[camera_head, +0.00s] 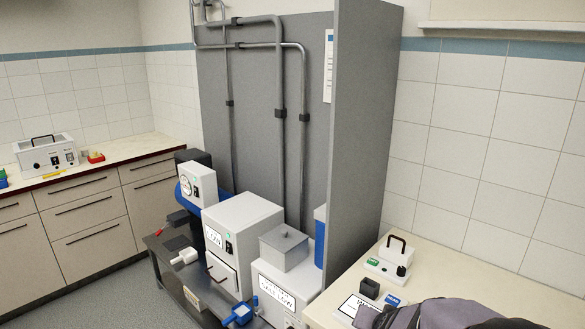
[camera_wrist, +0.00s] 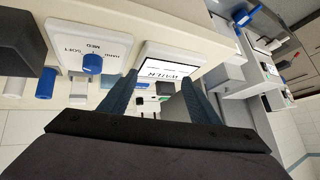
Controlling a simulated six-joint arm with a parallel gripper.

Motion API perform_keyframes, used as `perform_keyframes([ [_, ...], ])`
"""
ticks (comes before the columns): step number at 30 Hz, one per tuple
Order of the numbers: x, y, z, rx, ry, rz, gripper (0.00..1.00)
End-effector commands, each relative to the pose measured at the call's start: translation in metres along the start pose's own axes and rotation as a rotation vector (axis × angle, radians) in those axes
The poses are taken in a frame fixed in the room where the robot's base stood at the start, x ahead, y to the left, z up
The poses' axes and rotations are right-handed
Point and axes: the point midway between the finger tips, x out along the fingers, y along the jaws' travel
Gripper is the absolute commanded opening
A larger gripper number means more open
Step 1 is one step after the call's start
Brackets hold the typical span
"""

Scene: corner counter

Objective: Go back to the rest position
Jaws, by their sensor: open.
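My gripper (camera_wrist: 160,78) shows in the wrist view with its two dark blue-grey fingers spread apart and nothing between them. In the head view my arm enters at the bottom right, low over the right counter (camera_head: 455,270), with its gripper end at the left and partly cut off by the frame edge. A white device with a labelled display (camera_head: 357,305) is close to that end. The display also shows past my fingertips in the wrist view (camera_wrist: 172,69). I cannot tell the exact gap between them.
A small black block (camera_head: 369,288) and a white box with a black handle (camera_head: 397,255) stand behind on the counter. A tall grey partition (camera_head: 358,140) rises at left. A white panel with a blue knob (camera_wrist: 92,63) is beside my fingers.

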Motion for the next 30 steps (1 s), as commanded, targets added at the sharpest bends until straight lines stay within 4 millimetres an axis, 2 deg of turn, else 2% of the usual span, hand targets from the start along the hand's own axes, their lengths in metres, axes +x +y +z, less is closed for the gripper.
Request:
perform_keyframes([
  [1, -0.007, -0.011, 0.030, -0.063, -0.087, -0.036, 0.57],
  [3, -0.021, -0.018, 0.074, -0.148, -0.221, -0.066, 0.57],
  [6, -0.046, -0.013, 0.130, -0.262, -0.396, -0.074, 0.57],
  [9, -0.071, 0.003, 0.170, -0.361, -0.538, -0.052, 0.57],
  [12, -0.092, 0.020, 0.197, -0.434, -0.643, -0.017, 0.57],
  [16, -0.110, 0.038, 0.215, -0.492, -0.724, 0.021, 0.57],
  [21, -0.117, 0.045, 0.222, -0.515, -0.756, 0.040, 0.57],
  [26, -0.114, 0.046, 0.225, -0.514, -0.757, 0.040, 0.57],
  [30, -0.102, 0.050, 0.235, -0.514, -0.756, 0.040, 0.57],
])
